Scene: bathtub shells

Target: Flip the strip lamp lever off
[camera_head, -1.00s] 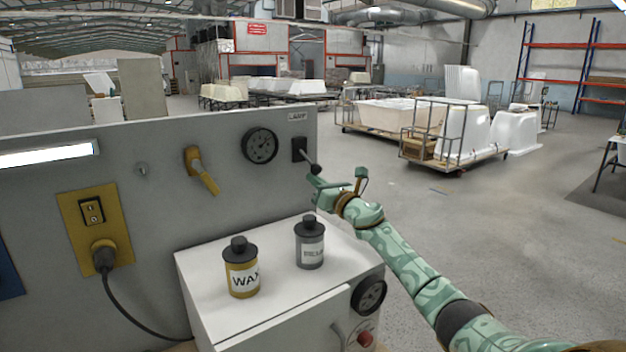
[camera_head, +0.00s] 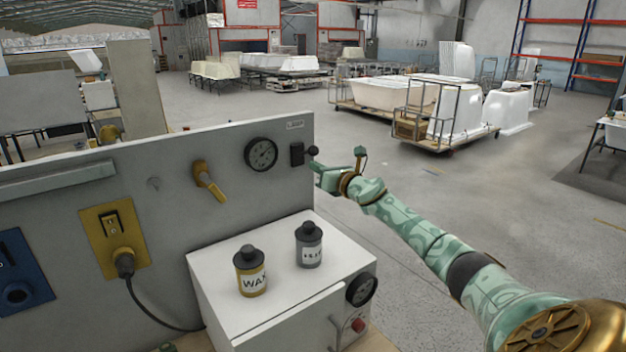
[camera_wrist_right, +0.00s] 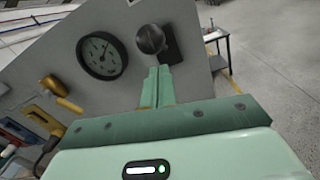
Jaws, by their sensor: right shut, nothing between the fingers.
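The lamp lever (camera_head: 312,150) has a dark round knob and a black base plate at the upper right of the grey panel, under a small label (camera_head: 294,125). Its knob sticks out toward me and is large in the right wrist view (camera_wrist_right: 151,39). The strip lamp (camera_head: 60,180) at the panel's left is dark. My right gripper (camera_head: 315,165) is shut and empty just below the knob. In the right wrist view its closed fingertips (camera_wrist_right: 157,70) point at the knob's underside; whether they touch it I cannot tell. My left gripper is not in view.
A dial gauge (camera_head: 261,154) and a yellow valve handle (camera_head: 210,182) are left of the lever. A yellow wax bottle (camera_head: 251,275) and a grey bottle (camera_head: 309,246) stand on the white cabinet (camera_head: 225,268) below. Open floor lies right of the panel.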

